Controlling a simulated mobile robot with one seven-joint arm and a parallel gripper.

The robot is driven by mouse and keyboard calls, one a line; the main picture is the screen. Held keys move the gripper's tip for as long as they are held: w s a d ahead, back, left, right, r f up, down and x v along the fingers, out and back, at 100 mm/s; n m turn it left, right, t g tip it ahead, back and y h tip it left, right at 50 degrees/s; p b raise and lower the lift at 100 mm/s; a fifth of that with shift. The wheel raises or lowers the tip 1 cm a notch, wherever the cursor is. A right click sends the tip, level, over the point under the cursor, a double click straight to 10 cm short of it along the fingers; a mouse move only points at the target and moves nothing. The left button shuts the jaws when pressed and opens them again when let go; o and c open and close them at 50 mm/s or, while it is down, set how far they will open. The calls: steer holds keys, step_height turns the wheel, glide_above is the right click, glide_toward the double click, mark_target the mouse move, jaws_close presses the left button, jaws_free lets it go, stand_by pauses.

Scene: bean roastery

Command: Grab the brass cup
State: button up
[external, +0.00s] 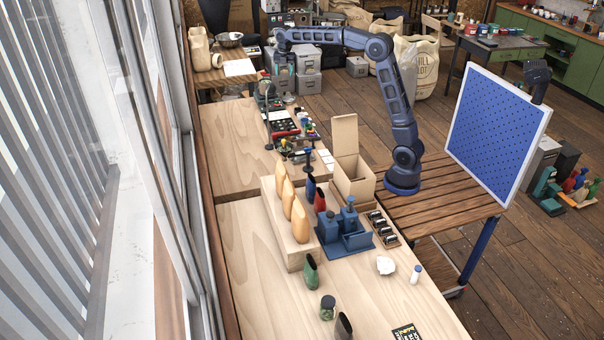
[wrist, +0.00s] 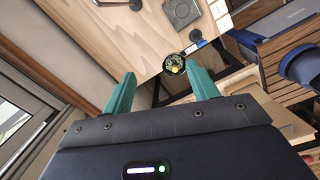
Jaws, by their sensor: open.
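My gripper (external: 283,72) hangs at the end of the raised arm, above the far end of the wooden benches. Its two teal fingers (wrist: 162,84) are apart with nothing between them. I cannot clearly make out a brass cup in either view. In the wrist view a small round dark-rimmed object with yellow and green inside (wrist: 174,64) lies beyond the fingertips near a table edge; I cannot tell whether it is the cup. In the external view the small objects below the gripper are too small to tell apart surely.
An open cardboard box (external: 352,165) stands beside my base. Tan bottle shapes (external: 300,218) stand on a wooden block, next to a blue stand (external: 345,242). A blue pegboard (external: 498,125) rises at the right. Windows line the left side. The near bench has bare patches.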

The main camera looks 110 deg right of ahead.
steer(key=n, duration=0.2)
glide_above(288, 139)
steer(key=a, duration=0.2)
step_height(288, 139, down, 5)
steer(key=shift+y, duration=0.3)
steer(key=f, duration=4.7)
steer(key=shift+w+a+f, duration=0.15)
steer(key=shift+w+f, duration=0.1)
steer(key=shift+f, duration=0.05)
steer(key=c, duration=0.8)
